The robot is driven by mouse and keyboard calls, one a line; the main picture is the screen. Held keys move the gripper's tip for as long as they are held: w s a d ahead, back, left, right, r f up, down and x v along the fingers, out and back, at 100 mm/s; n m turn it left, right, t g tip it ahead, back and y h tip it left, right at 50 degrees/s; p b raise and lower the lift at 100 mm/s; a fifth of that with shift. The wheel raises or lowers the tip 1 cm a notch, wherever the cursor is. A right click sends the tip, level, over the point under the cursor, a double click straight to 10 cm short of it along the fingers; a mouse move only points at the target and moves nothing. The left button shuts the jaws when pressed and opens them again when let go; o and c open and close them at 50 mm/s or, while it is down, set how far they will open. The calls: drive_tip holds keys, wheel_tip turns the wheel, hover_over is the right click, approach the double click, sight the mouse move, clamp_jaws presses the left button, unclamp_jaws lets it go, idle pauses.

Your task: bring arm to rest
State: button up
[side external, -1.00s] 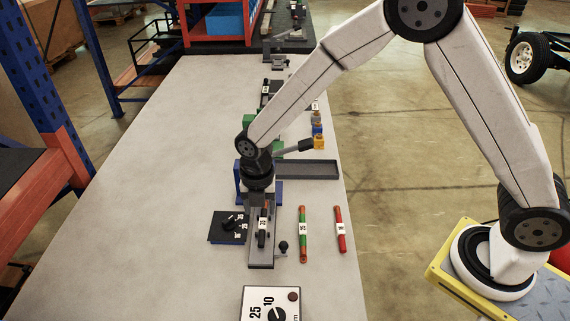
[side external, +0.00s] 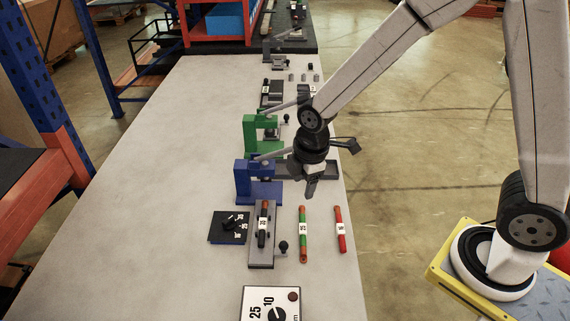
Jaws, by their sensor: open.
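My gripper (side external: 311,187) points down above the table, right of the blue press-like stand (side external: 258,186) and in front of the grey tray (side external: 325,170). It looks empty, and its fingertips are small and dark in this view. The arm reaches in from the upper right. A dark stick with an orange end and a white label (side external: 263,224) lies in the grey fixture (side external: 262,258) at the foot of the blue stand, apart from my gripper. My gripper and wrist hide part of the tray and whatever lies behind them.
A green-orange stick (side external: 302,240) and a red stick (side external: 340,232) lie right of the fixture. A black dial plate (side external: 229,227) is on its left, a white dial box (side external: 271,305) in front. A green stand (side external: 262,133) is behind. The table's left side (side external: 150,180) is clear.

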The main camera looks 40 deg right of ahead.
drive_tip(key=s+d+r+m+t, duration=0.1)
drive_tip(key=s+d+m, duration=0.5)
drive_tip(key=m, duration=0.8)
drive_tip(key=shift+s+d+r, duration=0.4)
drive_tip(key=shift+s+r, duration=0.35)
drive_tip(key=shift+s, duration=0.55)
